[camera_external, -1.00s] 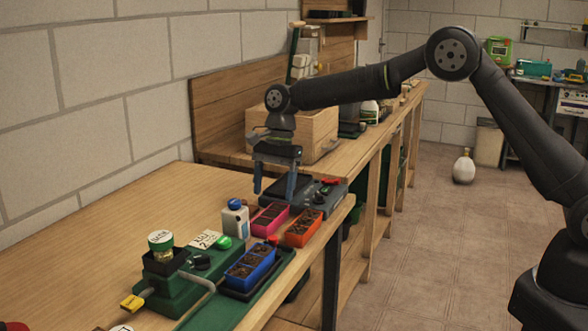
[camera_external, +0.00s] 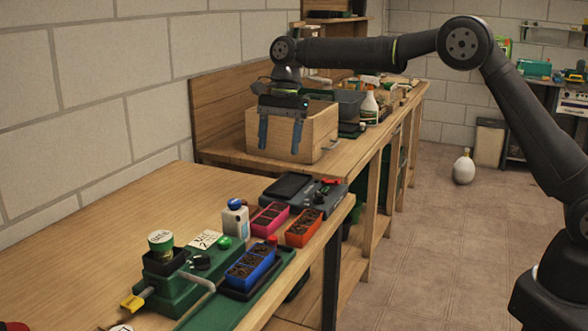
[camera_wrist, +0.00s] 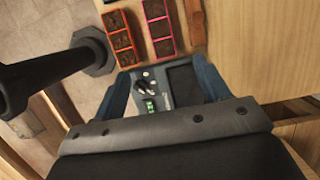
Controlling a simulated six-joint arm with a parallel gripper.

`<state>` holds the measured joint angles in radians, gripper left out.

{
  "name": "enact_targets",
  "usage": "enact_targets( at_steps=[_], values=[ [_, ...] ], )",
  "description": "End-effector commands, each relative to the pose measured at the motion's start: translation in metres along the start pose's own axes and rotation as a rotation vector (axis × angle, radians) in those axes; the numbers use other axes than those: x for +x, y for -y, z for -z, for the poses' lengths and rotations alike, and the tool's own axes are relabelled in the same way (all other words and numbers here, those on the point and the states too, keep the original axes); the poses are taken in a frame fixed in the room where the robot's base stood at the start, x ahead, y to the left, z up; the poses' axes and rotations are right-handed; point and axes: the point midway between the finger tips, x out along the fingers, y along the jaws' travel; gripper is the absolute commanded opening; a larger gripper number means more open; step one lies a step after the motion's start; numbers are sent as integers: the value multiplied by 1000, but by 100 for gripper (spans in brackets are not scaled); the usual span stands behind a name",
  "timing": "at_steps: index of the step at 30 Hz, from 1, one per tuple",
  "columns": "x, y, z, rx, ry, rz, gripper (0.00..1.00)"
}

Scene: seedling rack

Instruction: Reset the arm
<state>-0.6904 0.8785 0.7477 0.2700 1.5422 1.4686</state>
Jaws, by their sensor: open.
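My gripper (camera_external: 280,137) is open and empty in the external view. It hangs fingers down in the air, in front of the wooden crate (camera_external: 323,136) in the picture. In the wrist view its two fingers (camera_wrist: 165,90) stand wide apart. Between them, below, shows a dark grey device (camera_wrist: 185,86) with a black panel and several small knobs. The device also shows on the bench in the external view (camera_external: 309,196), with nothing touching it.
A pink tray (camera_external: 269,217), an orange tray (camera_external: 303,228) and a blue tray (camera_external: 250,268) of soil stand near the bench's front edge. A white bottle (camera_external: 235,219) with a blue cap and a green device (camera_external: 181,293) stand close by. The left bench surface is clear.

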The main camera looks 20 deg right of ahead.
Motion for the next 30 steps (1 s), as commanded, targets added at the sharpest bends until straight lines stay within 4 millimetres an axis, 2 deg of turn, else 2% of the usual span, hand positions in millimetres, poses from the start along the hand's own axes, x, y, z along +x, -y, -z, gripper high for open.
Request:
enact_targets(
  at_steps=[4,8,21,30],
  values=[
    [10,0,0,0,0,-2,69],
    [29,0,-1,-1,0,-4,69],
    [118,-1,0,0,0,-4,69],
    [164,0,0,0,0,-2,69]
  ],
)
